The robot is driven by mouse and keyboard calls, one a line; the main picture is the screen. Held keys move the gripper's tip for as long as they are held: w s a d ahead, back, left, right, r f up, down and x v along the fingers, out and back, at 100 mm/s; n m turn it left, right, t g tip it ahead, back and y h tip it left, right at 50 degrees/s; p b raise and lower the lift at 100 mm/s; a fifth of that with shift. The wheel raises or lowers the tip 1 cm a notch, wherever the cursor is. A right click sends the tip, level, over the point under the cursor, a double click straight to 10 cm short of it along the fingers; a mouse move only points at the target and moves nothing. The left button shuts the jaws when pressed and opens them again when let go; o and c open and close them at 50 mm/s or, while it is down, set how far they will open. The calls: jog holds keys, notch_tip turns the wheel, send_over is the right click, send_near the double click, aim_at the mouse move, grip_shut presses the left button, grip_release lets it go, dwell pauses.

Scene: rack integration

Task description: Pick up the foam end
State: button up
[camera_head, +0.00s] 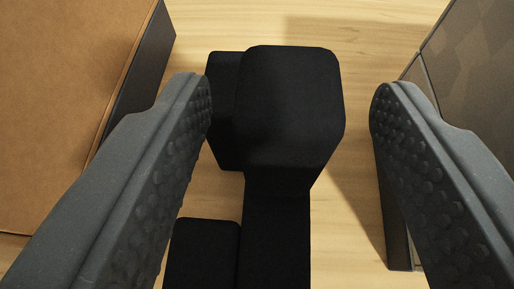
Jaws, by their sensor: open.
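The black foam end (290,110) is a blocky piece with a raised, bevelled top and a narrower part running toward the bottom of the picture. Lower black blocks show beside it on its left, one (224,105) at the upper left and one (203,252) at the lower left. My gripper (290,105) is open, with one grey, studded finger on each side of the foam end. The left finger is close to the upper left block, and whether they touch is unclear. A clear gap lies between the foam and the right finger.
A brown cardboard-coloured box (70,90) with a dark side stands at the left. A grey patterned box or panel (478,65) stands at the right. The light wooden surface (240,20) is bare behind the foam and to its right.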

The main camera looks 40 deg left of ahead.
jog(key=x, duration=0.3)
jog(key=shift+w+a+f, duration=0.1)
jog(key=shift+a, duration=0.1)
grip_shut()
